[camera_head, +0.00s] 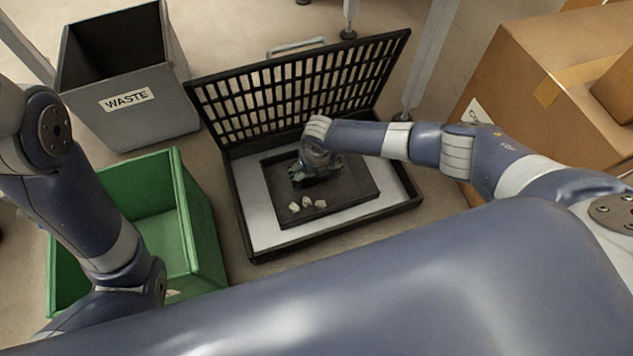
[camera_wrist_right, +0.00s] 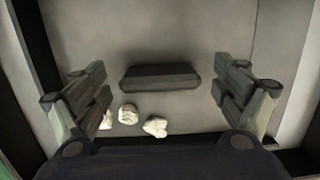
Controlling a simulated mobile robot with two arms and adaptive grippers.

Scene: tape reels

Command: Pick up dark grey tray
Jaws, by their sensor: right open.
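The dark grey tray (camera_head: 352,184) lies flat inside an open black-framed case with a pale floor. In the right wrist view its floor (camera_wrist_right: 195,115) fills most of the picture, with a dark raised bar (camera_wrist_right: 160,77) across the middle. White crumpled pieces (camera_head: 307,204) lie on the tray near its front left. My right gripper (camera_head: 316,172) is over the tray, pointing down. In the wrist view its open fingers (camera_wrist_right: 160,80) are apart on either side of the bar, with nothing between them held. My left arm comes in at the left; its gripper is not visible.
The black grid lid (camera_head: 300,88) of the case stands raised behind the tray. A grey WASTE bin (camera_head: 150,120) and a green bin (camera_head: 190,215) stand at the left. Cardboard boxes (camera_head: 530,90) stand at the right. A table leg (camera_head: 425,60) rises behind the case.

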